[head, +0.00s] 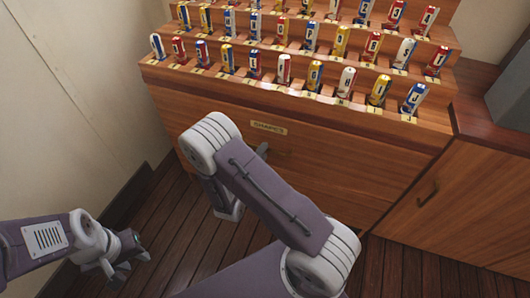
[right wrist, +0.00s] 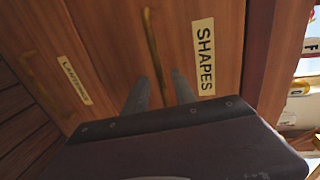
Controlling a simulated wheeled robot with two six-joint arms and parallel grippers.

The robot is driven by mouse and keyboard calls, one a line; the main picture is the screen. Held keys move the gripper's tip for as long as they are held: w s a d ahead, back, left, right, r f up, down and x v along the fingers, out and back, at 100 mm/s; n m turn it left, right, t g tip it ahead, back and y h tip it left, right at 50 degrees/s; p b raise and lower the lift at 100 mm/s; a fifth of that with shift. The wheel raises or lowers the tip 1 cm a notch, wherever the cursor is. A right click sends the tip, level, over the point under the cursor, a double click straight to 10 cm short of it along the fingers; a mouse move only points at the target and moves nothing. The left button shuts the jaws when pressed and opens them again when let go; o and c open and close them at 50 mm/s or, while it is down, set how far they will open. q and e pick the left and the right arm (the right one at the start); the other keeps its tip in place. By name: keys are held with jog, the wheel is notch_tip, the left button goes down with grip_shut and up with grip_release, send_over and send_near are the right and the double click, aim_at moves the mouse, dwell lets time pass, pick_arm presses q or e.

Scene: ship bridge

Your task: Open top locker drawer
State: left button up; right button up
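The wooden locker's top drawer (head: 340,158) carries a "SHAPES" label (head: 268,128) and its front looks flush. In the right wrist view the same label (right wrist: 204,56) is beside a thin brass handle (right wrist: 151,45). My right gripper (right wrist: 160,88) has its two fingers apart, one on each side of the handle's lower end; I see no clear contact. In the head view my right arm hides most of that gripper; one finger (head: 262,150) shows near the handle (head: 282,152). My left gripper (head: 128,264) is open and empty, low over the floor at the left.
Stepped racks of lettered cylinders (head: 285,70) stand on top of the locker. A second label (right wrist: 75,80) marks a lower front. A cabinet with a handle (head: 428,193) stands at the right. A pale wall (head: 70,100) bounds the left; dark plank floor shows in front.

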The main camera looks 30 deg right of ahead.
jog(key=shift+b+x, duration=0.3)
jog(key=shift+x, duration=1.1)
grip_shut()
